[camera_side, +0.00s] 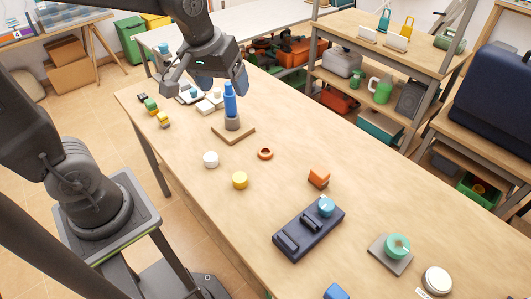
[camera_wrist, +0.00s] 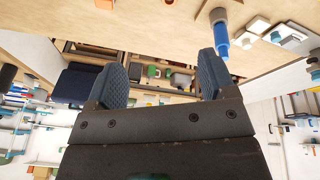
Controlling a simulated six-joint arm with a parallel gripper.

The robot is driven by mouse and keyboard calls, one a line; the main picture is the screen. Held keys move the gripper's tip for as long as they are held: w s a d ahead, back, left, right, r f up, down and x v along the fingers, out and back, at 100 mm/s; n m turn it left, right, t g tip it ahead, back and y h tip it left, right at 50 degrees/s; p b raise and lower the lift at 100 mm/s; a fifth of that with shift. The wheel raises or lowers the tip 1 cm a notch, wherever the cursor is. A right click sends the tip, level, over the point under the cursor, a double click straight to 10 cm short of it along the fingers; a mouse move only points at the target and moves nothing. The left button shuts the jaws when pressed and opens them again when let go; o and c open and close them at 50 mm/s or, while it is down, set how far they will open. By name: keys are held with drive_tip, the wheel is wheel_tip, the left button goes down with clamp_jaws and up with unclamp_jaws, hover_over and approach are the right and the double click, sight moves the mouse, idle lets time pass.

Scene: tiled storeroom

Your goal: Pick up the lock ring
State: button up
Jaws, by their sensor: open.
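The lock ring appears to be the small brown-orange ring (camera_side: 265,154) lying flat on the table in the side view. It lies to the right of a square wooden plate (camera_side: 233,133). On that plate a grey socket (camera_side: 232,123) stands with an upright blue cylinder (camera_side: 230,102) in it. My gripper (camera_side: 222,80) is high above the table, close to the top of the blue cylinder in the picture and away from the ring. In the wrist view my gripper (camera_wrist: 161,78) has its two dark pads wide apart with nothing between them. I cannot clearly identify the ring there.
A white cap (camera_side: 210,159), a yellow cap (camera_side: 240,180) and an orange block (camera_side: 319,177) stand near the ring. A dark blue fixture (camera_side: 308,230) with a light-blue knob lies further right. Several small parts lie behind the plate. Bare table surrounds the ring.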

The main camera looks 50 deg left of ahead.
drive_tip(key=w+a+f+n+g, duration=0.1)
drive_tip(key=w+f+n, duration=0.25)
drive_tip(key=w, duration=0.25)
drive_tip(key=n+g, duration=0.3)
drive_tip(key=n, duration=0.2)
hover_over(266, 149)
drive_tip(key=s+d, duration=0.1)
drive_tip(key=d, duration=0.1)
wheel_tip(266, 149, down, 15)
drive_tip(key=f, duration=0.7)
drive_tip(key=shift+s+a+f, duration=0.1)
drive_tip(key=shift+s+f, duration=0.1)
drive_tip(key=shift+f, duration=0.1)
drive_tip(key=shift+w+a+f, duration=0.1)
drive_tip(key=shift+f, duration=2.8)
drive_tip(key=shift+c, duration=0.2)
drive_tip(key=c, duration=0.9)
drive_tip(key=shift+r, duration=0.1)
drive_tip(key=shift+c, duration=0.2)
